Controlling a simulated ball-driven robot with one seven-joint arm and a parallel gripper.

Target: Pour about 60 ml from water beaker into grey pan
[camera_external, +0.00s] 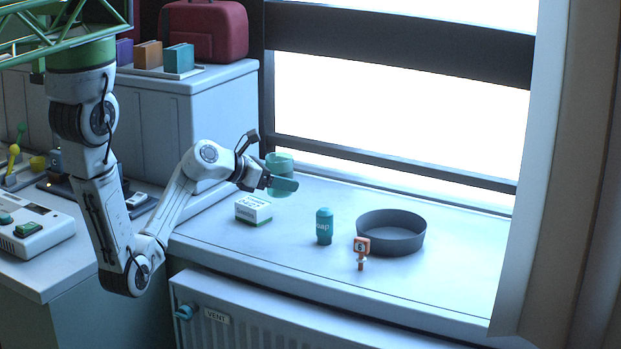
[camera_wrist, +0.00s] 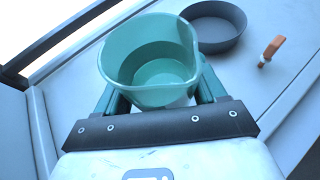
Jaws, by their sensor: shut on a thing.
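The water beaker, a translucent teal cup (camera_external: 279,170), is held upright above the window sill, left of the pan in the external view. In the wrist view the teal beaker (camera_wrist: 150,68) stands between my fingers; I cannot read its water level. My gripper (camera_external: 282,184) is shut on the beaker, and its teal fingers show on both sides of it in the wrist view (camera_wrist: 155,100). The grey pan (camera_external: 391,244), round and low, sits on the sill to the right, apart from the beaker. It also shows in the wrist view (camera_wrist: 222,40), beyond the beaker.
A white-and-green box (camera_external: 253,210) sits on the sill below the beaker. A teal soap bottle (camera_external: 324,227) stands between box and pan. An orange number marker (camera_external: 361,250) stands before the pan, also in the wrist view (camera_wrist: 272,48). The window is behind.

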